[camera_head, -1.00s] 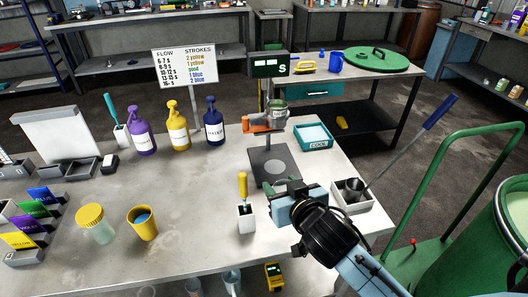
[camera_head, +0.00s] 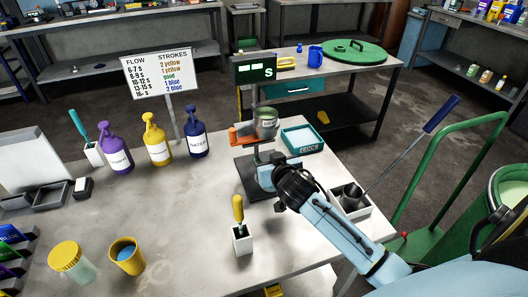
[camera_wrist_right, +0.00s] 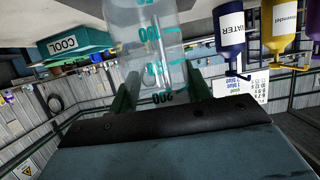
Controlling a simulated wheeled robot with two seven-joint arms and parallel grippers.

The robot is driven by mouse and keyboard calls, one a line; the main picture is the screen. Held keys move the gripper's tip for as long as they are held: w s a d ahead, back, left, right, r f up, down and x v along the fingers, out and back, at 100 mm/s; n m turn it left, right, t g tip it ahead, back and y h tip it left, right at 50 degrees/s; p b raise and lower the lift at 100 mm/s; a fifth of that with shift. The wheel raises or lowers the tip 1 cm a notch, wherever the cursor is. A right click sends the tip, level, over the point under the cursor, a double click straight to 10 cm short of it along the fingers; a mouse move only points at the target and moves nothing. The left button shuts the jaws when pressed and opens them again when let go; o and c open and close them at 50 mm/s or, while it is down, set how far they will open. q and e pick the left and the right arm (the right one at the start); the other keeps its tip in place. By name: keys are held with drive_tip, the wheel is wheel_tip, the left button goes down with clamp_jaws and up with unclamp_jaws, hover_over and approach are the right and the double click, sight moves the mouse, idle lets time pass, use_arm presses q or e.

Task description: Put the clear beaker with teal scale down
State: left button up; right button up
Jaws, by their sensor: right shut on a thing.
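The clear beaker with teal scale (camera_wrist_right: 150,48) shows in the right wrist view, upside down in that picture. It sits between the two dark green fingers of my right gripper (camera_wrist_right: 160,96), which is shut on it. In the head view my right gripper (camera_head: 268,176) is at the stand with the orange clamp (camera_head: 243,134), over its dark base plate (camera_head: 246,188). There I cannot make out the beaker clearly, nor whether it touches the plate. A metal cup (camera_head: 266,124) sits higher on the stand. My left gripper is not in view.
A teal COOL tray (camera_head: 302,140) stands behind right of the stand. A white holder with a yellow-handled tool (camera_head: 242,240) is in front. A grey box (camera_head: 352,204) is on the right. Purple, yellow and blue bottles (camera_head: 158,150) stand at left. The middle of the table is clear.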

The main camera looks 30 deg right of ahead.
drive_tip(key=w, duration=0.2)
drive_tip(key=w+d, duration=0.1)
drive_tip(key=w, duration=0.1)
drive_tip(key=shift+w+r, duration=0.1)
drive_tip(key=shift+w, duration=0.05)
drive_tip(key=shift+f, duration=0.35)
drive_tip(key=shift+f, duration=0.1)
drive_tip(key=o, duration=1)
drive_tip(key=shift+s+r, duration=0.2)
drive_tip(key=shift+s, duration=0.15)
drive_tip(key=p+v, duration=0.1)
drive_tip(key=v, duration=1)
drive_tip(key=shift+s, duration=0.15)
